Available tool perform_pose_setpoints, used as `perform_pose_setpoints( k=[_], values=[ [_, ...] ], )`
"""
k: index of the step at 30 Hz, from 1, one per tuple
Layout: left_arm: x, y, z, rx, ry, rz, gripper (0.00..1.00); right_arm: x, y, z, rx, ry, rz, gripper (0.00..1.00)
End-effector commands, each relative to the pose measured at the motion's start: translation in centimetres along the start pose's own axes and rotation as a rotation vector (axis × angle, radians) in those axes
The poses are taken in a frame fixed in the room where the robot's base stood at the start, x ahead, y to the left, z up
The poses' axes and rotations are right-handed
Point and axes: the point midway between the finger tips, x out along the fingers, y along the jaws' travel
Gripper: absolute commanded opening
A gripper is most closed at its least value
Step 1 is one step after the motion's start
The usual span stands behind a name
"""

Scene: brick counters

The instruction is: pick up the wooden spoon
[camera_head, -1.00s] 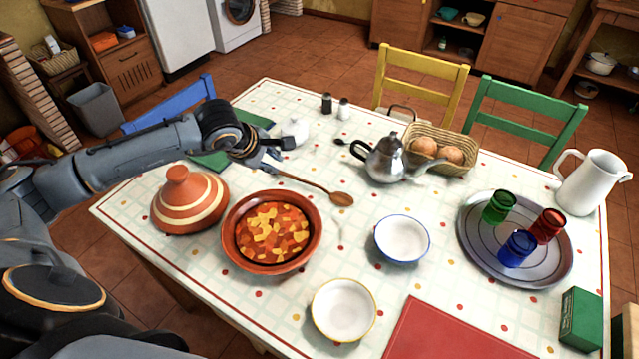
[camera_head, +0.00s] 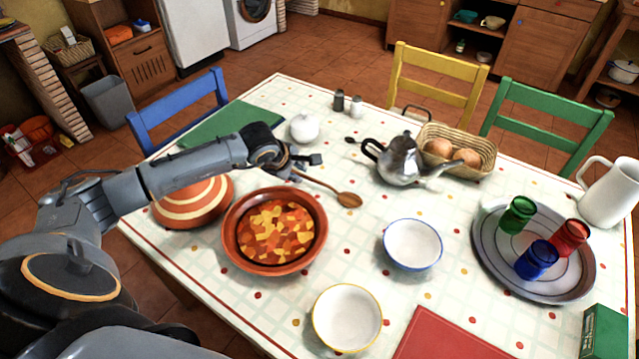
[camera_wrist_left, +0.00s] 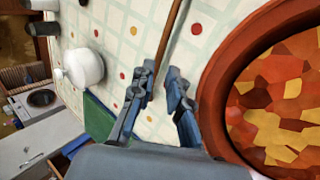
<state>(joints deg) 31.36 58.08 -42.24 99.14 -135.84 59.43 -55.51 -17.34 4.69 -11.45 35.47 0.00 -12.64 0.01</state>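The wooden spoon (camera_head: 348,199) lies on the table, its bowl toward the right and its thin handle running up left to my left gripper (camera_head: 318,159). In the left wrist view, the spoon handle (camera_wrist_left: 172,32) runs down between the two fingertips of my left gripper (camera_wrist_left: 162,78). The fingers are apart, with a gap visible beside the handle. The handle's far end is partly hidden by the gripper in the head view. My right gripper is not in view.
A terracotta dish of stew (camera_head: 274,231) sits close in front of the gripper. A striped tagine lid (camera_head: 194,203) is partly behind my left arm. A white sugar bowl (camera_head: 304,128) stands just behind the gripper. A teapot (camera_head: 398,160) and blue-rimmed bowl (camera_head: 412,244) lie to the right.

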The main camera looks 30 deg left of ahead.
Motion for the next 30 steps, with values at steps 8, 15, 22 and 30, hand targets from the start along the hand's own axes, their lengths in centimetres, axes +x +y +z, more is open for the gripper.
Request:
perform_pose_setpoints(
  k=[8,15,22,30],
  values=[
    [3.2,0.3,0.3,-0.002,-0.001,-0.002,0.16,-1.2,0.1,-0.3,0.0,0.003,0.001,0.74],
    [5.2,0.2,0.2,0.0,0.0,0.0,0.16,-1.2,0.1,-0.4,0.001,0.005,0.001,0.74],
    [5.2,0.2,0.2,0.001,0.0,0.001,0.1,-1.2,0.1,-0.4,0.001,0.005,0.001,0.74],
    [5.2,0.2,0.2,0.0,0.0,0.001,0.0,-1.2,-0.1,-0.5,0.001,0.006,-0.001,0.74]
  ],
)
